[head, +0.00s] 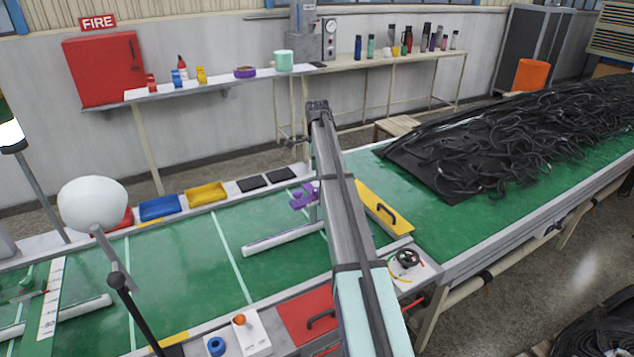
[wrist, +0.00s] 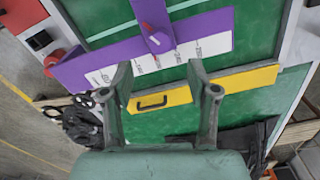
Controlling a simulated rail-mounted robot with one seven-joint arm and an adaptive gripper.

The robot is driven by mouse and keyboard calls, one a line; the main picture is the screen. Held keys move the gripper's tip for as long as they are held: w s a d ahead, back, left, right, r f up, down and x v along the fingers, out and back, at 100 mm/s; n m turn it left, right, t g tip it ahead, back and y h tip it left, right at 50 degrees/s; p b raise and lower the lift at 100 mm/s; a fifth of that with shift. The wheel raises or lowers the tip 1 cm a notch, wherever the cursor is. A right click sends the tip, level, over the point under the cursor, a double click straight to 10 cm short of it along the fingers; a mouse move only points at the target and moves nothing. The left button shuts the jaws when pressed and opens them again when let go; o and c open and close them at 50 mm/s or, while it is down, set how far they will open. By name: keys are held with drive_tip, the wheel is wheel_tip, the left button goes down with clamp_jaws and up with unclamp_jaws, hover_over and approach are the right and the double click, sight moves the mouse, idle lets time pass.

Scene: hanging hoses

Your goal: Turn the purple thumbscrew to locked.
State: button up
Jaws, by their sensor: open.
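In the wrist view, the purple thumbscrew (wrist: 155,32) stands up from a wide purple bar (wrist: 105,62) with white printed scale labels. Its locked or unlocked mark is not readable. My gripper (wrist: 158,72) is open and empty. Its two fingers point toward the purple bar, with the thumbscrew between and beyond the tips; no contact shows. In the head view, a small purple fixture (head: 303,196) shows over the green belt beside my arm, partly hidden by it. My gripper is not clearly visible there.
A yellow panel with a black handle (head: 385,210) lies right of my arm; it also crosses the wrist view (wrist: 240,82). A white roller (head: 282,238) lies nearby. A heap of black hoses (head: 500,140) fills the right belt. A red panel (head: 305,318) sits in front.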

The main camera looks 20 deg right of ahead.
drive_tip(key=shift+r, duration=2.35)
